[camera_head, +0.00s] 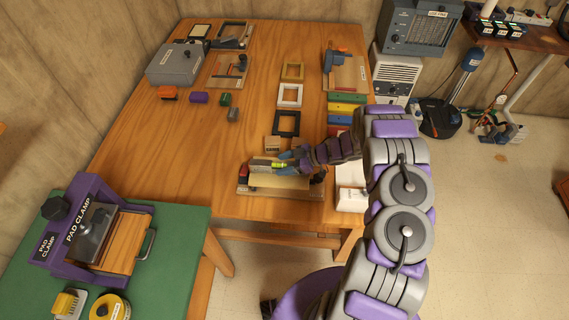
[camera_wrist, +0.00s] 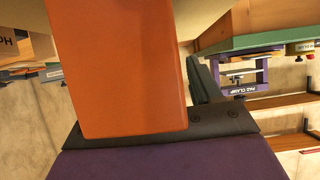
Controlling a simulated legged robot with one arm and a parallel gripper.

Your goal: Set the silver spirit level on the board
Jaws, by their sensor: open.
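The silver spirit level (camera_head: 262,163), with a yellow-green part at its middle, lies lengthwise at the back edge of the pale board (camera_head: 280,182). Whether it rests fully on the board or partly hangs above it I cannot tell. The level is not recognisable there.
Black, white and tan frames (camera_head: 286,124) and coloured strips (camera_head: 347,109) lie behind my gripper. A small tan box (camera_head: 272,145) stands close behind the level. A purple pad clamp (camera_head: 84,230) stands on the green bench at left. The table's middle left is clear.

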